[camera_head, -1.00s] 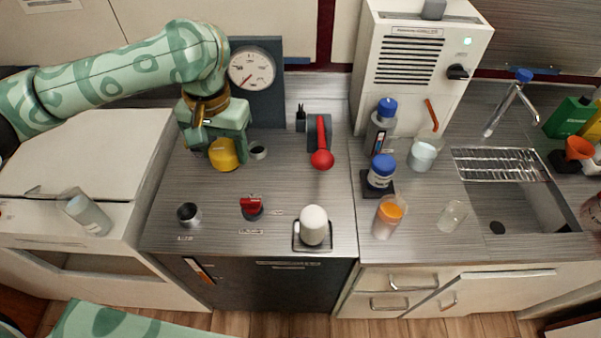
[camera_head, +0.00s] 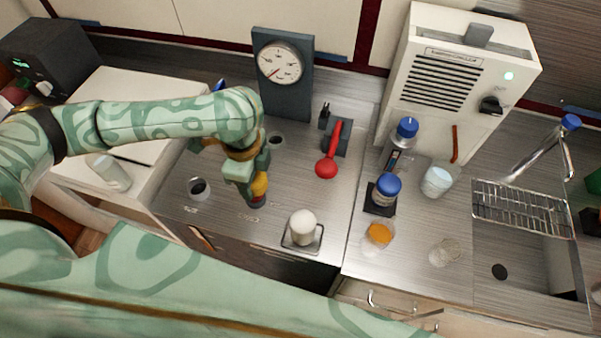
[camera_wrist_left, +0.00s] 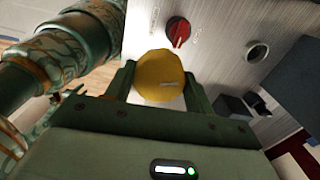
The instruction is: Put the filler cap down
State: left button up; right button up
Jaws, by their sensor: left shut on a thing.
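The yellow filler cap (camera_head: 260,186) is round and sits between the fingers of my left gripper (camera_head: 252,180), which is shut on it. In the left wrist view the cap (camera_wrist_left: 160,80) fills the gap between the two fingers (camera_wrist_left: 159,72). The cap appears held above the counter, close to the red knob, which it and the gripper largely hide in the head view. The red knob (camera_wrist_left: 178,30) shows clear of the cap in the wrist view. My right gripper is not in view.
A dark-mouthed round neck (camera_head: 198,188) stands left of the gripper, and a small ring (camera_head: 276,141) lies behind it. A red-handled tool (camera_head: 328,163), a white rounded object on a tray (camera_head: 302,227) and a blue-capped jar (camera_head: 386,188) stand to the right. Bare counter (camera_head: 295,185) lies between.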

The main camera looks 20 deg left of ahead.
pick_arm(q)
jog(key=m, duration=0.2)
jog(key=s+m, duration=0.1)
jog(key=shift+s+a+f+m+p, duration=0.1)
jog(key=shift+f+m+p, duration=0.15)
jog(key=shift+m+p, duration=0.05)
jog(key=shift+w+f, duration=0.2)
jog(key=w+f+b, duration=0.2)
jog(key=w+f, duration=0.1)
jog(key=w, duration=0.1)
jog(key=w+f+b, duration=0.2)
jog(key=w+f, duration=0.1)
jog(key=w, duration=0.1)
jog(key=w+f+b, duration=0.2)
jog(key=w+f, duration=0.1)
jog(key=w, duration=0.2)
jog(key=shift+a+f, duration=0.1)
jog(key=shift+a, duration=0.05)
jog(key=shift+w+f+b, duration=0.2)
jog(key=shift+f+b, duration=0.05)
jog(key=shift+b, duration=0.05)
notch_tip(320, 180, down, 3)
jog(key=shift+f+b, duration=0.2)
jog(key=shift+b, duration=0.6)
jog(key=shift+w+r, duration=0.1)
jog(key=shift+r, duration=0.05)
